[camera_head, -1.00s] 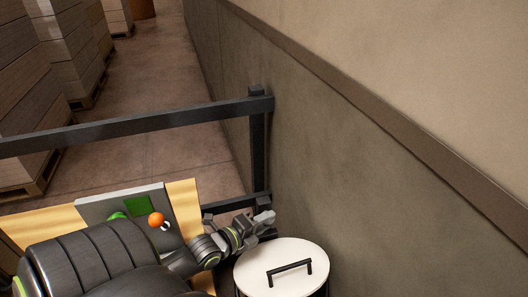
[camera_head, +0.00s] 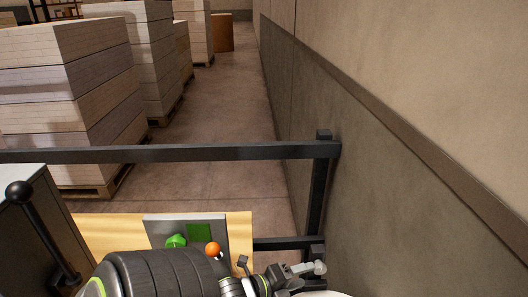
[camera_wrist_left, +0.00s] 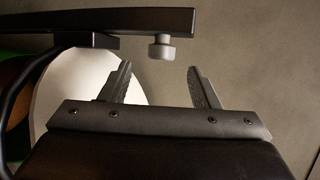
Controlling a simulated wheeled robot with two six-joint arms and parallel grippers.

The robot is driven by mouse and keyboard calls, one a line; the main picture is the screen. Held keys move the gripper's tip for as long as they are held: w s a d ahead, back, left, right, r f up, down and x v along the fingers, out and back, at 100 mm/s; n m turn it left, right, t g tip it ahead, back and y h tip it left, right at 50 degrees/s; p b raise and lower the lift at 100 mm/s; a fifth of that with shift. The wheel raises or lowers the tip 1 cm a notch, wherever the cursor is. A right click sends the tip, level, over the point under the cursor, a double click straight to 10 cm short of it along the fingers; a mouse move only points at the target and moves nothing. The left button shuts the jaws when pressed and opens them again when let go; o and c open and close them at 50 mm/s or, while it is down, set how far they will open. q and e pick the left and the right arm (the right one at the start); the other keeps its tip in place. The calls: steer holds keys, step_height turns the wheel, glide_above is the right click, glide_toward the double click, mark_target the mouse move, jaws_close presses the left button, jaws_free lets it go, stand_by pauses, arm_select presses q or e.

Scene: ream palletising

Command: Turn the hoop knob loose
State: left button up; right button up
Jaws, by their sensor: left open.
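A short grey knob (camera_wrist_left: 162,48) sits under the end of a dark bar (camera_wrist_left: 120,20) in the left wrist view. My left gripper (camera_wrist_left: 158,72) is open, its two fingers apart. The knob appears between and just beyond the fingertips, with no finger seen touching it. In the head view my left gripper (camera_head: 308,268) is low in the picture, below the dark rail post. The knob cannot be told apart from the light grey parts there. My right gripper is not in view.
A white round lid (camera_head: 322,294) lies at the head view's bottom edge; it shows in the wrist view (camera_wrist_left: 65,88). A dark rail (camera_head: 170,154) runs across, with a wall (camera_head: 400,210) on the right. Pallet stacks (camera_head: 70,90) stand beyond.

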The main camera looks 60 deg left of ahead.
arm_select(q)
steer(key=p+v, duration=0.5)
steer(key=v, duration=0.7)
steer(key=shift+s, duration=0.2)
steer(key=shift+r, duration=0.1)
